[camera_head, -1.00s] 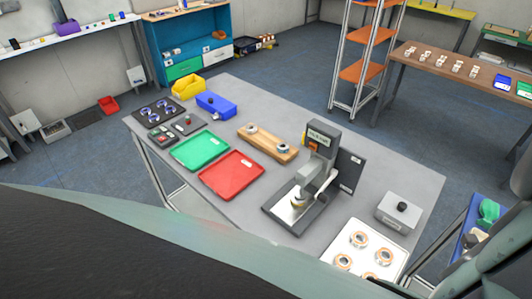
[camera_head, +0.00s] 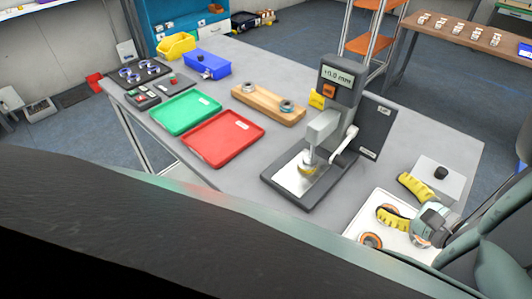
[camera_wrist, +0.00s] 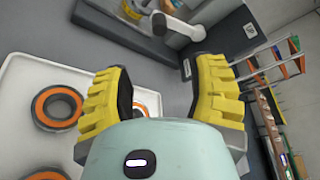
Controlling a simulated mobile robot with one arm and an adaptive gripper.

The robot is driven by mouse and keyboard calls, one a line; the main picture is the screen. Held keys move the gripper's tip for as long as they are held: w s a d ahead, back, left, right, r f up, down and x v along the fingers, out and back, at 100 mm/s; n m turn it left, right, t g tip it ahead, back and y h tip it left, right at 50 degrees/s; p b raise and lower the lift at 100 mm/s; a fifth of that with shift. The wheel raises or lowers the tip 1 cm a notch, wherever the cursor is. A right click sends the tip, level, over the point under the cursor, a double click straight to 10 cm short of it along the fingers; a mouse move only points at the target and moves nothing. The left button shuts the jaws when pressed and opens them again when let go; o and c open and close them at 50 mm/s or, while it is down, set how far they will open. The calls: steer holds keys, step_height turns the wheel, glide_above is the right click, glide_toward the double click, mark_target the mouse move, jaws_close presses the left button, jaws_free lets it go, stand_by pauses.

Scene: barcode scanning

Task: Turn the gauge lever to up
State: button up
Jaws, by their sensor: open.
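The gauge (camera_head: 338,95) is a dark grey stand on the table, its display reading about +0.0 mm. Its lever (camera_head: 345,146) is a pale arm on the gauge's right side, slanting down to the left from its pivot. The lever also shows at the top of the wrist view (camera_wrist: 178,28). My gripper (camera_head: 402,202) has yellow ribbed fingers and is over the white tray, right of and nearer than the gauge, apart from the lever. In the wrist view the fingers (camera_wrist: 165,98) are spread wide with nothing between them.
The white tray (camera_head: 385,251) with orange-and-grey rings (camera_wrist: 57,108) lies below my gripper. A red tray (camera_head: 222,139), a green tray (camera_head: 185,114) and a wooden block (camera_head: 268,104) lie left of the gauge.

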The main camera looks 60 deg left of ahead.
mark_target(346, 165)
steer(key=p+x, duration=0.3)
steer(key=x, duration=1.2)
steer(key=shift+s+a+f, duration=0.1)
steer(key=shift+a, duration=0.3)
steer(key=shift+d, duration=0.15)
jaws_close()
